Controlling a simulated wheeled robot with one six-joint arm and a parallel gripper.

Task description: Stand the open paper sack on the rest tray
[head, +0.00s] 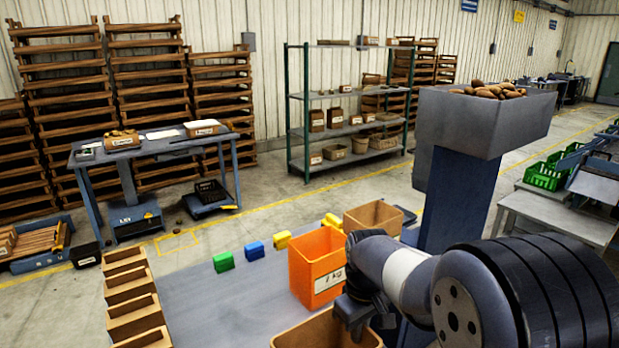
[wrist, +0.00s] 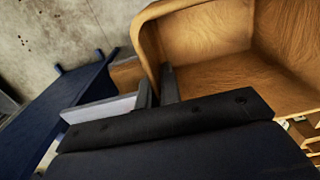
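The open paper sack (head: 292,340) is tan, with its mouth facing up, at the bottom edge of the head view; its lower part is cut off. My gripper (head: 355,322) is at its right rim. In the wrist view the sack (wrist: 210,85) fills the upper right, its inside showing. My gripper's two fingers (wrist: 158,90) are close together, one on each side of the sack's near left wall, so it looks shut on that wall. I cannot clearly pick out the rest tray. Whether the sack's base touches anything is hidden.
An orange bin (head: 305,272) marked 1 kg stands just behind the sack, with another tan open container (head: 360,222) behind it. Green (head: 223,262), blue (head: 254,251) and yellow (head: 281,240) blocks lie on the grey bench (head: 225,305). Several tan bins line its left. A potato hopper (head: 480,120) rises at right.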

